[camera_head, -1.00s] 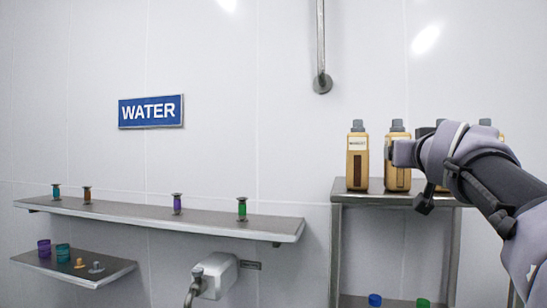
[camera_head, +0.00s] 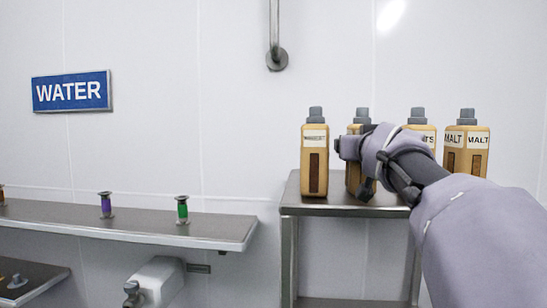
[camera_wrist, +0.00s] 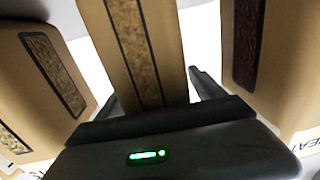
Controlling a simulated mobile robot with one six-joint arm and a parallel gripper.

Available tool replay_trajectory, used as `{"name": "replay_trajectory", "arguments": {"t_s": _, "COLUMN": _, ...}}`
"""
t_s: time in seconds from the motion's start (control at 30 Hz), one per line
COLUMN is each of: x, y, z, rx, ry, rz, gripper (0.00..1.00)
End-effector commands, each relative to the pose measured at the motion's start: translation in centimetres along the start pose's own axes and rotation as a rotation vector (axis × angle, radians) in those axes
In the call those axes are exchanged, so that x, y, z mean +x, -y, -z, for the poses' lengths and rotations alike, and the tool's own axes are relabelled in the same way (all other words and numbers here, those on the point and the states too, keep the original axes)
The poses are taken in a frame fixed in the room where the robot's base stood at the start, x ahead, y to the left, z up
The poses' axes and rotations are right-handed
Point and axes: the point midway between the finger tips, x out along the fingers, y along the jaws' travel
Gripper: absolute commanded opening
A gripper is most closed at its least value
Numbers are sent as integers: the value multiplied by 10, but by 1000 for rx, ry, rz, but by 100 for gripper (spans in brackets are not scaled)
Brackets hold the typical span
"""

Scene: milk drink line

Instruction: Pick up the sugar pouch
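Tan pouches with grey caps stand in a row on a metal stand; no label I can read says sugar. The leftmost pouch (camera_head: 314,165) has a brown window and a label too small to read. The second pouch (camera_head: 354,178) is partly hidden by my gripper (camera_head: 342,147), which is in front of it. In the wrist view a tan pouch (camera_wrist: 135,45) stands upright between the two dark fingers of my gripper (camera_wrist: 155,90). The fingers are apart, one on each side of it; I cannot tell whether they touch it.
Neighbouring pouches stand close on the left (camera_wrist: 40,75) and right (camera_wrist: 285,60) of my gripper. Farther right is a pouch marked MALT (camera_head: 466,150). A metal wall shelf (camera_head: 130,225) with small coloured items lies left of the stand (camera_head: 345,208), above a tap housing (camera_head: 160,280).

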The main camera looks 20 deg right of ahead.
Motion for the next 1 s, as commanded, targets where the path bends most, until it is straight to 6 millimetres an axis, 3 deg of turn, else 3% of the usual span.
{"name": "replay_trajectory", "arguments": {"t_s": 0.03, "x": -1, "y": 0, "z": 2, "rx": 0, "ry": -3, "rz": 0, "gripper": 70}}
{"name": "replay_trajectory", "arguments": {"t_s": 0.4, "x": -1, "y": 0, "z": 1, "rx": 0, "ry": -1, "rz": 1, "gripper": 0}}
{"name": "replay_trajectory", "arguments": {"t_s": 0.77, "x": 0, "y": 1, "z": 5, "rx": 1, "ry": 5, "rz": 2, "gripper": 0}}
{"name": "replay_trajectory", "arguments": {"t_s": 1.0, "x": -1, "y": 0, "z": 69, "rx": 0, "ry": -3, "rz": 1, "gripper": 0}}
